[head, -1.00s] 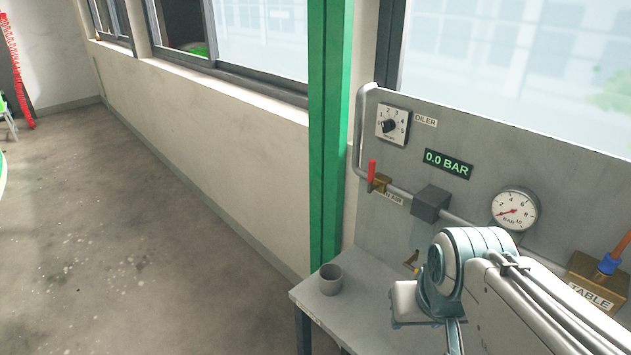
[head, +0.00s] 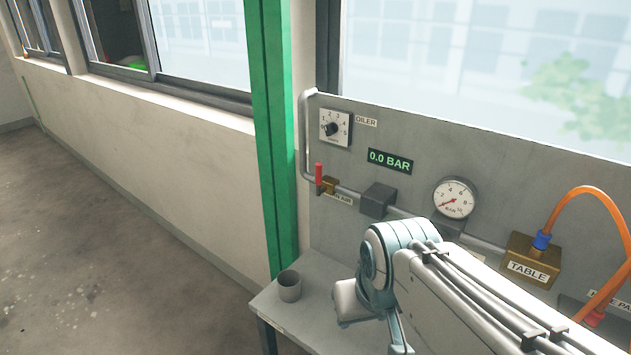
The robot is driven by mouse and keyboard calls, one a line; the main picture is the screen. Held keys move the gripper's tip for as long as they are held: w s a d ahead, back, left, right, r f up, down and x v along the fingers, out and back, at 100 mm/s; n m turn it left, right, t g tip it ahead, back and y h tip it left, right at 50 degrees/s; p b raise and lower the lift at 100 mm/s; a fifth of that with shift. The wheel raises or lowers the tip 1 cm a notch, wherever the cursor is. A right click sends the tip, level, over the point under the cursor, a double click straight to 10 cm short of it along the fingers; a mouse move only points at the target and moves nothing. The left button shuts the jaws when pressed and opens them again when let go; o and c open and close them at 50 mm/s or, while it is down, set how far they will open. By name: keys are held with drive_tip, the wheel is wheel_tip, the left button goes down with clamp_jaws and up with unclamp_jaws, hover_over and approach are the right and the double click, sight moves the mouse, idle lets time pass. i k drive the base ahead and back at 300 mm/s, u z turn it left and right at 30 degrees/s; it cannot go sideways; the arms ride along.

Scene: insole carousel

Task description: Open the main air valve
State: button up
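The main air valve (head: 328,184) is a small brass body on the pipe at the left of the grey panel. Its red lever (head: 319,174) stands upright, across the line of the pipe. A label below it is partly readable and ends in "AIR". The green display (head: 390,161) reads 0.0 BAR, and the round gauge (head: 455,198) has its needle at the low end. My arm shows at the lower right, below and right of the valve.
A grey cup (head: 289,286) stands on the bench (head: 268,303) below the valve. An oiler dial (head: 334,129) sits above it. A brass TABLE block (head: 530,262) with an orange hose (head: 590,192) is at right. A green post (head: 271,140) stands left of the panel.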

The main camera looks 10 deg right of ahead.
sight(318, 167)
drive_tip(key=k, duration=1)
drive_tip(key=u, duration=0.5)
drive_tip(key=i, duration=1.45)
drive_tip(key=z, duration=1.95)
